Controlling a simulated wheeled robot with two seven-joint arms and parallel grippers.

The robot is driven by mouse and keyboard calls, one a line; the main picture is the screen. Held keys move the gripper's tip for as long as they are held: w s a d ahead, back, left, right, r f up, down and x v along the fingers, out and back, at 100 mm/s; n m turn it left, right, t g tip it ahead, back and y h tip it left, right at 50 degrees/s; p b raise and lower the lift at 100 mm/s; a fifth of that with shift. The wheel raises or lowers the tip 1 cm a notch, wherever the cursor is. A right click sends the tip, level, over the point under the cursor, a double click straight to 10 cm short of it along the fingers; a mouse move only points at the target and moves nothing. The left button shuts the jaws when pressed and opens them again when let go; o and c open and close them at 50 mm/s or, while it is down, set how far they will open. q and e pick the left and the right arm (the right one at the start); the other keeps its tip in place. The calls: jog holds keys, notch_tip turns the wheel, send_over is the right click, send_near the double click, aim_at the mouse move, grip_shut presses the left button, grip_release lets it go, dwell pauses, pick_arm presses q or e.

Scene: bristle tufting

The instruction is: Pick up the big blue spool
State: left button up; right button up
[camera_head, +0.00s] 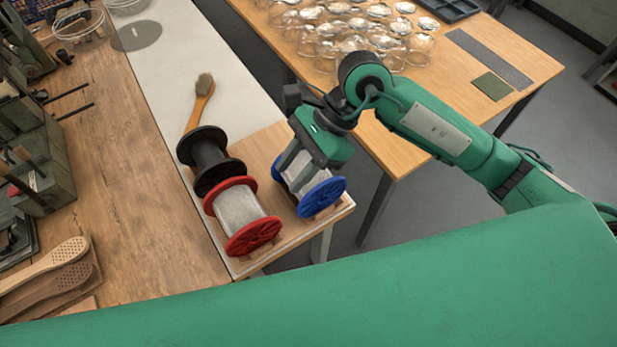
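The big blue spool (323,198) lies on its side at the right end of a small wooden board, wound with pale filament, its near blue flange facing the front. My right gripper (293,171) reaches down over the spool from above, with its dark fingers at the pale winding between the flanges. The gripper's body hides part of the winding and of the far flange. I cannot tell whether the fingers press on the spool or only stand around it. The spool appears to rest on the board. My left gripper is not in view.
A red spool (240,217) lies close left of the blue one, with a black spool (209,160) behind it. A wooden brush (199,103) lies farther back. A second table (420,101) holds many clear glass-like pieces. Perforated wooden paddles (48,265) lie at left.

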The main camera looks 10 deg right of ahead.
jog(key=w+d+f+t+h, duration=0.2)
jog(key=w+d+h, duration=0.3)
jog(key=d, duration=0.5)
jog(key=h+p, duration=0.1)
jog(key=p, duration=0.1)
send_over(324, 182)
jog(key=d, duration=0.2)
notch_tip(324, 182, down, 8)
jog(key=shift+s+a+f+n+h+p, duration=0.2)
jog(key=shift+a+f+n+h+p, duration=0.15)
jog(key=shift+p, duration=0.4)
jog(key=f+p, duration=0.1)
jog(key=a+f, duration=0.1)
jog(key=f, duration=0.1)
jog(key=shift+a+f+p, duration=0.1)
jog(key=shift+f+p, duration=0.05)
jog(key=shift+p, duration=0.25)
jog(key=shift+f, duration=0.55)
jog(key=shift+w+r, duration=0.1)
jog(key=shift+w, duration=0.05)
grip_shut()
